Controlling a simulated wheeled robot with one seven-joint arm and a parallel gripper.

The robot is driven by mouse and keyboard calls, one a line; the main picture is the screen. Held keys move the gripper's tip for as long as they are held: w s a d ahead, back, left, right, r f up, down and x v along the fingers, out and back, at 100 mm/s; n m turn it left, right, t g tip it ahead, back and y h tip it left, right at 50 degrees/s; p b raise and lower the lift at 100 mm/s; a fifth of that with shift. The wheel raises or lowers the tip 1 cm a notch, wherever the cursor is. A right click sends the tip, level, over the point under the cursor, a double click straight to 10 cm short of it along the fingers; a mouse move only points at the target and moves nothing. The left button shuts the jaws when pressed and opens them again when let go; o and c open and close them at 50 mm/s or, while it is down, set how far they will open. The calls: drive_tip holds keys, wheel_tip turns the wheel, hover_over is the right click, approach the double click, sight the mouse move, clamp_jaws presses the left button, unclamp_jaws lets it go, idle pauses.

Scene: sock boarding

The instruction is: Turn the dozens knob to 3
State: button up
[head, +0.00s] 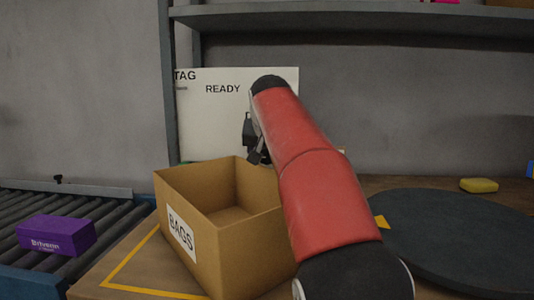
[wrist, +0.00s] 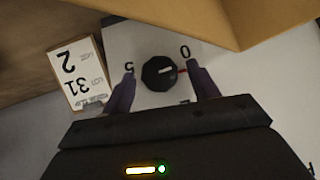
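The dozens knob appears to be the dark, many-sided knob (wrist: 155,76) on a pale panel in the wrist view. A white line on it points right, towards a short red mark. A 0 stands above right of it and a 5 to its left; another mark below is partly cut off. My gripper (wrist: 160,67) is open, with one finger on each side of the knob and a gap showing on both sides. In the head view, my gripper (head: 255,140) is in front of the white panel (head: 215,125) reading TAG and READY; the knob is hidden there.
An open cardboard box (head: 175,195) labelled BAGS stands in front of the panel, close below my gripper. A white card (wrist: 80,75) with 2 and 31 lies left of the knob. A purple box (head: 55,236) sits on the roller conveyor. A dark round disc (head: 460,235) is at right.

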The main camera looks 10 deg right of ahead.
drive_tip(key=c, duration=0.9)
drive_tip(key=shift+d, duration=0.1)
drive_tip(key=shift+s+d+f+m+t+y+b, duration=0.15)
drive_tip(key=shift+m+t+y+b, duration=0.65)
drive_tip(key=shift+y+b, duration=0.4)
drive_tip(key=shift+d+f+m+t+y+b, duration=0.15)
drive_tip(key=shift+m+t+y+b, duration=0.45)
drive_tip(key=shift+m+y+b, duration=0.45)
drive_tip(key=shift+s+d+f+m+t+y+b, duration=0.15)
drive_tip(key=shift+m+t+y+b, duration=0.55)
drive_tip(key=shift+y+b, duration=0.6)
drive_tip(key=shift+w, duration=0.1)
drive_tip(key=o, duration=1)
